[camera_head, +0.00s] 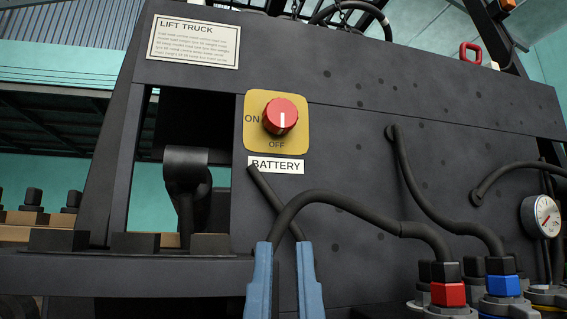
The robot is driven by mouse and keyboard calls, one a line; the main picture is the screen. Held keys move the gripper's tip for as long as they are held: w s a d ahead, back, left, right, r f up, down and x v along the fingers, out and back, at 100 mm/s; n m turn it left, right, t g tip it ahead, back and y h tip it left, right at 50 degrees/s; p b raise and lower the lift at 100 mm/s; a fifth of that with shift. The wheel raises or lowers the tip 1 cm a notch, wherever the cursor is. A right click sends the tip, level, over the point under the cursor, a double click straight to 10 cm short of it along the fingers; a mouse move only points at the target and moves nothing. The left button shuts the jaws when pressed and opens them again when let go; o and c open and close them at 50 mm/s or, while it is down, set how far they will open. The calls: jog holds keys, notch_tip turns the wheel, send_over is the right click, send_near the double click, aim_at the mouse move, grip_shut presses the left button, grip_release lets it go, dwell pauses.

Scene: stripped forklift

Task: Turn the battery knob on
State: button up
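The battery knob (280,116) is a red round knob with a white mark on its face. It sits on a yellow plate (299,141) with ON at the left and OFF below. The white mark stands near vertical, with its lower end toward OFF. A white BATTERY label (276,165) is under the plate. My gripper (284,250) shows as two blue fingers at the bottom centre, below the knob and apart from it. The fingers are spread with a gap between them, and nothing shows held there.
Black hoses (345,203) cross the dark panel (350,120) below and right of the knob. Red (448,293) and blue (503,285) fittings stand at bottom right, near a round gauge (541,216). A black lever-like part (186,180) is at left. The panel beside the knob is clear.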

jog(key=o, duration=1.1)
jog(key=w+r+n+g+y+p, duration=0.1)
jog(key=w+r+p, duration=0.3)
jog(key=p, duration=0.8)
jog(key=shift+w+d+r+n+g+y, duration=0.25)
jog(key=shift+d+r+n+g+y, duration=0.15)
jog(key=shift+r+n+g, duration=0.25)
jog(key=n+g+y+p, duration=0.25)
jog(key=g+p, duration=0.55)
jog(key=p, duration=3.8)
send_near(282, 111)
jog(key=shift+t, duration=0.25)
jog(key=p+x, duration=0.3)
jog(key=x, duration=0.4)
jog(key=shift+w+a, duration=0.1)
jog(key=shift+w, duration=0.15)
jog(key=shift+x, duration=0.9)
jog(key=shift+f, duration=0.15)
jog(key=c, duration=1.4)
